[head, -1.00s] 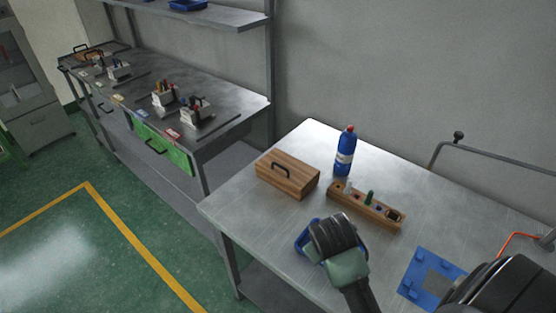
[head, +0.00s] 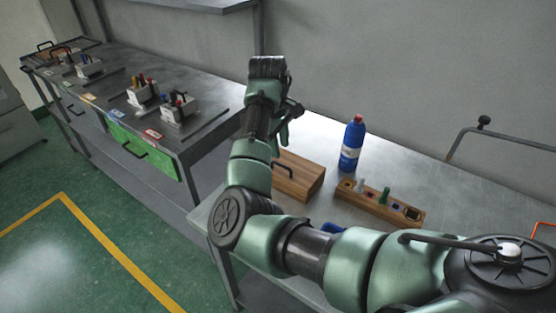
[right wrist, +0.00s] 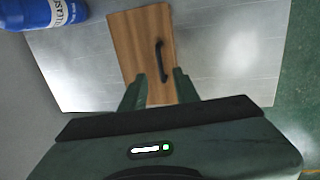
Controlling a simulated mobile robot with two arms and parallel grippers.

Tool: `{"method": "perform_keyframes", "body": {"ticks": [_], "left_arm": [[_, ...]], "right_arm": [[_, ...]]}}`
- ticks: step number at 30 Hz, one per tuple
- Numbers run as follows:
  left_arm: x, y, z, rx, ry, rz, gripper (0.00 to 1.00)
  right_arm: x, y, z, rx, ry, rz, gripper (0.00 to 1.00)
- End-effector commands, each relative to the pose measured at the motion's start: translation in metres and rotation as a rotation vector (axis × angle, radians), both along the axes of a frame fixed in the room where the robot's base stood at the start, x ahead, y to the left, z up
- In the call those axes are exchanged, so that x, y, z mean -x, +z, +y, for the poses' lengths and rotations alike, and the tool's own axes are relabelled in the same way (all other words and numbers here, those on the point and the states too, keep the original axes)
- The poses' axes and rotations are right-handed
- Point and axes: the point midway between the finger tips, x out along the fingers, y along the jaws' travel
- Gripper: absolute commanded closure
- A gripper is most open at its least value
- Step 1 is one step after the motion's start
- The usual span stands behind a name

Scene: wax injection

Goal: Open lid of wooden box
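The wooden box (head: 306,180) sits on the metal table, partly hidden behind my right arm in the head view. Its black handle (head: 284,168) shows beside the arm. The box top looks closed. My right gripper (head: 290,118) is above the box. In the right wrist view, its two fingers (right wrist: 158,78) are apart with nothing between them. The wooden box (right wrist: 130,35) lies beyond the fingertips there, and its black handle (right wrist: 160,61) lines up with the gap. The fingers appear apart from the handle. My left gripper is not in view.
A blue bottle (head: 353,144) stands behind the box, and a wooden block with pegs (head: 380,207) lies to its right. A second workbench (head: 200,88) with several tool holders is at the left.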

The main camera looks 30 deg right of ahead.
Motion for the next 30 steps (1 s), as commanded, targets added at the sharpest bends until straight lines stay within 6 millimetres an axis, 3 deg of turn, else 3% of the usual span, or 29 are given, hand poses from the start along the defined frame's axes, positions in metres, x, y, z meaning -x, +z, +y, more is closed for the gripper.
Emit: {"method": "perform_keyframes", "body": {"ticks": [15,26,30], "left_arm": [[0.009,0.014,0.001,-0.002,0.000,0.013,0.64],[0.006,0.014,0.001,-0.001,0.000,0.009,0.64],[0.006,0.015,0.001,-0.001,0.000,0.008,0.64]], "right_arm": [[-0.005,-0.066,-0.012,-0.003,0.003,0.002,0.69],[-0.006,-0.074,-0.013,-0.002,0.002,-0.001,0.69],[-0.006,-0.074,-0.013,-0.001,0.002,0.000,1.00]]}}
